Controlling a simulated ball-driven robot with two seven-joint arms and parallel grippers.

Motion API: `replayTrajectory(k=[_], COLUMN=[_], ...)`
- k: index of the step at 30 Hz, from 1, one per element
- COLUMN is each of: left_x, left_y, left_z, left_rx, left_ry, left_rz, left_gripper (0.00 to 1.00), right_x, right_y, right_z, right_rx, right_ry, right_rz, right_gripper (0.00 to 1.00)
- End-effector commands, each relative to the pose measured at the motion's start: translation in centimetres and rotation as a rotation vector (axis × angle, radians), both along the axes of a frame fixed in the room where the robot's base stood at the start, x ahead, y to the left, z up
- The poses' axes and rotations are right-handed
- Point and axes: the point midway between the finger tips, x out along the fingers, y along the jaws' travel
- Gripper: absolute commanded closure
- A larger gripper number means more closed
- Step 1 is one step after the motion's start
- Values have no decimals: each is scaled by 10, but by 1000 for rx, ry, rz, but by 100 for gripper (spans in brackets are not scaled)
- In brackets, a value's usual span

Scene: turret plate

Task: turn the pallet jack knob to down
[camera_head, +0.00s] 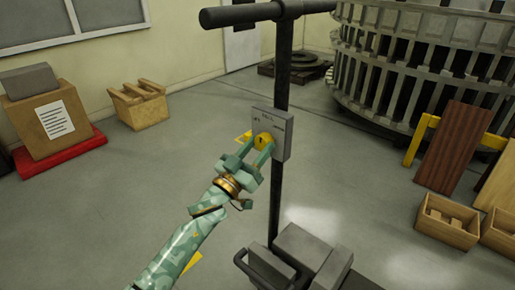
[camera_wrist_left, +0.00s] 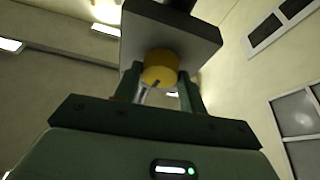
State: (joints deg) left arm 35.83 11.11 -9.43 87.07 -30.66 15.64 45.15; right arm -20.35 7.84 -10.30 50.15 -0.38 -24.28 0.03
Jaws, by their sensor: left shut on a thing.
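The yellow round knob (camera_head: 264,140) sits on the front of a grey label plate (camera_head: 285,124) on the pallet jack's dark upright post (camera_head: 281,70). My left gripper (camera_head: 259,147) reaches up from below and is shut on the knob, one finger on each side. In the left wrist view the knob (camera_wrist_left: 160,67) shows between the two fingers (camera_wrist_left: 161,82), under the grey plate (camera_wrist_left: 170,35). A dark pointer mark shows on the knob. The small lettering on the plate is too blurred to read. My right gripper is not in view.
The pallet jack's grey base (camera_head: 300,250) stands below the post, and its dark handle bar (camera_head: 250,14) crosses the top. Wooden crates (camera_head: 447,219) and a brown board (camera_head: 453,147) are at the right. A box on a red pallet (camera_head: 60,152) stands at the left. Open floor lies between.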

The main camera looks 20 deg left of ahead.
Motion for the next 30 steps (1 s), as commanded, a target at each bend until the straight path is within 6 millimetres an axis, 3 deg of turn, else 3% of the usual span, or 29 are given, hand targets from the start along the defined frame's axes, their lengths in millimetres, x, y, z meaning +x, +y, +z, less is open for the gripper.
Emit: replayTrajectory(k=[30], left_x=[2], left_y=[5], left_z=[2], left_rx=[707], left_ry=[-256], left_rz=[0], left_gripper=[82], right_x=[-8], right_y=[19], right_z=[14], right_rx=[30], right_ry=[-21], right_rz=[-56], right_gripper=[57])
